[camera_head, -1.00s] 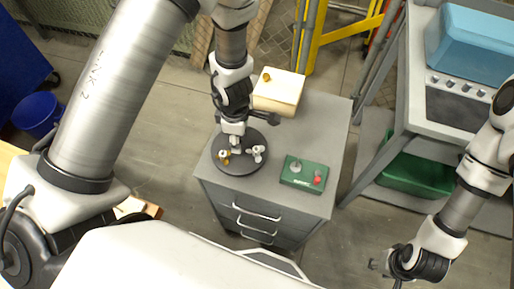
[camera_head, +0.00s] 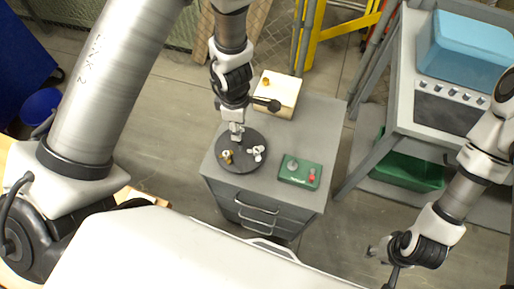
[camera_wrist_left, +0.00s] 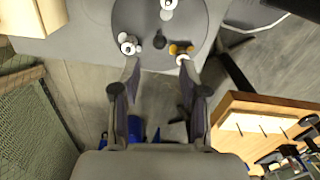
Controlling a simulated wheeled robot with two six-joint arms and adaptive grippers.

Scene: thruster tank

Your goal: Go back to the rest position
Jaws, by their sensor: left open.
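My left gripper (camera_head: 236,133) points down over the back-left part of the dark round plate (camera_head: 238,163) on the grey cabinet. In the left wrist view my left gripper (camera_wrist_left: 158,75) is open, with nothing between its fingers. Small fittings sit on the plate: a brass-coloured one (camera_head: 227,155) and a white one (camera_head: 257,152). They also show beyond the fingertips in the left wrist view, the brass one (camera_wrist_left: 181,49) at right and a white one (camera_wrist_left: 128,43) at left. My right gripper (camera_head: 381,254) hangs at the lower right, away from the cabinet; its jaws are too small to judge.
A green box with a red button (camera_head: 300,172) sits on the cabinet (camera_head: 318,134), right of the plate. A cream box (camera_head: 277,97) stands behind. A grey cart with a blue bin (camera_head: 465,48) is at right, a green crate (camera_head: 405,170) below it. A blue bucket (camera_head: 41,105) is at left.

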